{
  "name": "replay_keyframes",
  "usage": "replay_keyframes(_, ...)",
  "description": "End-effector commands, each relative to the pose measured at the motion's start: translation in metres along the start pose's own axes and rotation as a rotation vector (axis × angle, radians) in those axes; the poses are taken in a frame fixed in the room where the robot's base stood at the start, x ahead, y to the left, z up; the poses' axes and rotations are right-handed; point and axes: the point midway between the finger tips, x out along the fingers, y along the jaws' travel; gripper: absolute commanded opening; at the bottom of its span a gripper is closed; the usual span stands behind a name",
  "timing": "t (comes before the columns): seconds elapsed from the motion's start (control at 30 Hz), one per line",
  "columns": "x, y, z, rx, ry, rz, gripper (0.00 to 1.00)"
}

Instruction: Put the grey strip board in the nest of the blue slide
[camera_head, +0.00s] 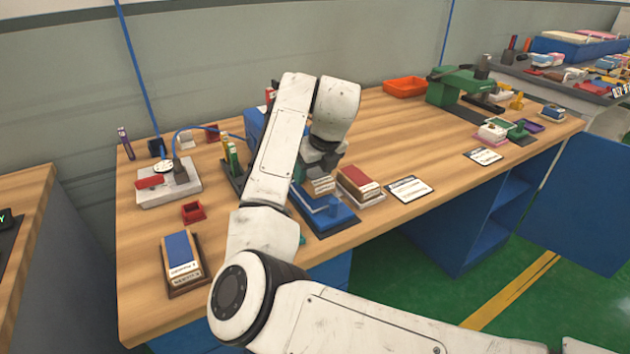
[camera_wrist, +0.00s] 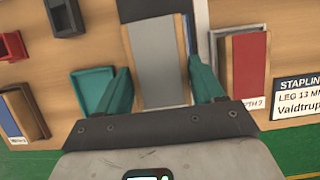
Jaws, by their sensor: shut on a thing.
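My gripper (camera_wrist: 160,66) is shut on the grey strip board (camera_wrist: 160,45), which lies between the two teal fingers in the wrist view. In the head view the pale edge of the board (camera_head: 322,186) shows just below my gripper, over the blue slide (camera_head: 330,219). The slide stands near the front edge of the workbench, and my arm hides part of it. I cannot tell whether the board touches the nest, which is mostly hidden.
Right of the slide is a red-topped block stack (camera_head: 358,182), then a label card (camera_head: 409,189). To the left are a blue-topped block on a brown tray (camera_head: 187,281) and a small red bin (camera_head: 193,211). The workbench (camera_head: 405,130) is clear behind the card.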

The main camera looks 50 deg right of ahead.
Motion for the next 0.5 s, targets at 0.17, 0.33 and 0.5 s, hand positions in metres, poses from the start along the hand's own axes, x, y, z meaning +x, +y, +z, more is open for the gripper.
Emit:
replay_keyframes(0.17, 0.024, -0.001, -0.011, 0.0, 0.002, -0.001, 0.34)
replay_keyframes(0.33, 0.025, -0.001, -0.012, 0.001, 0.0, 0.0, 0.34)
replay_keyframes(0.5, 0.026, -0.001, -0.012, 0.0, 0.001, 0.0, 0.34)
